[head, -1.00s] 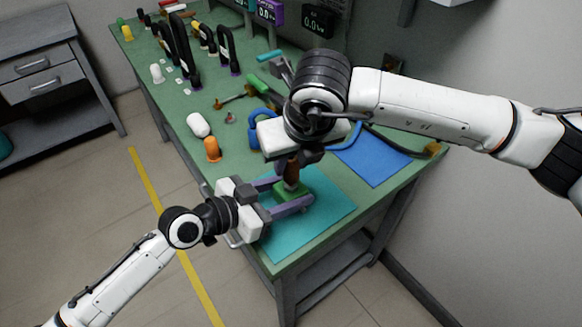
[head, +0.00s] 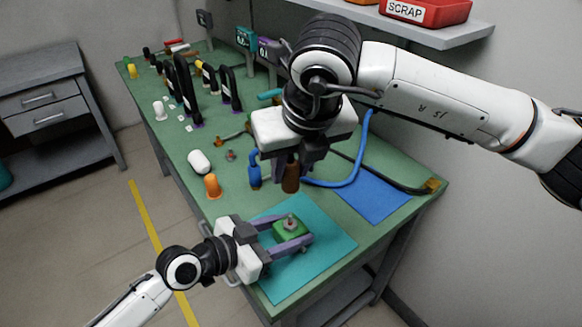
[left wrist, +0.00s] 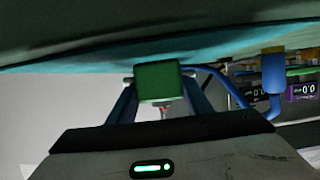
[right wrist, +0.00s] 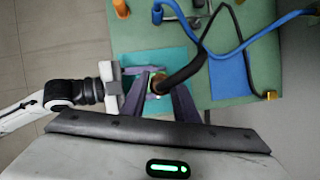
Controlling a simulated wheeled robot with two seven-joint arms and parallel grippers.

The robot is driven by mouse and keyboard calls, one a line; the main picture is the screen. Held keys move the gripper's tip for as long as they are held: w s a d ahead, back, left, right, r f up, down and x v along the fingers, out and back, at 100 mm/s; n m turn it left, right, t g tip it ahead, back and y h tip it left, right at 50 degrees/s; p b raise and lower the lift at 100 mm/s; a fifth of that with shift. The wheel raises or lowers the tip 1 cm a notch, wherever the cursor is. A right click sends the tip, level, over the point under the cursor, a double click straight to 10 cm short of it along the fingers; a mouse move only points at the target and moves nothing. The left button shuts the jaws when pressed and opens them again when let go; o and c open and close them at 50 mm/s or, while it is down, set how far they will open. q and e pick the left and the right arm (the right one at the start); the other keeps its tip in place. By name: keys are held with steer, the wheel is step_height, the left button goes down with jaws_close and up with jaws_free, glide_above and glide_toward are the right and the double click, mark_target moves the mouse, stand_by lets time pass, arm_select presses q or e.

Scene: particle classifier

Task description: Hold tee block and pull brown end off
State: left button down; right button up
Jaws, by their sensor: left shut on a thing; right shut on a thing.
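The green tee block (head: 291,227) sits over the teal mat (head: 315,262) with a grey metal fitting on top. My left gripper (head: 294,229) is shut on the block from the left; the left wrist view shows the green block (left wrist: 159,82) between its fingers. The brown end (head: 290,176) is a brown cylinder, apart from the block and above it in the head view. My right gripper (head: 290,168) is shut on it. In the right wrist view the brown end (right wrist: 157,84) is partly hidden between the fingers (right wrist: 157,88).
A blue hose (head: 357,165) and a blue mat (head: 375,197) lie to the right. An orange plug (head: 212,187) and a white plug (head: 199,161) stand on the green bench to the left. Black arches (head: 184,85) stand farther back.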

steer(key=shift+r, duration=2.15)
steer(key=shift+r, duration=1.5)
arm_select(q)
steer(key=c, duration=0.8)
jaws_free()
steer(key=shift+c, duration=0.2)
steer(key=shift+a, duration=0.1)
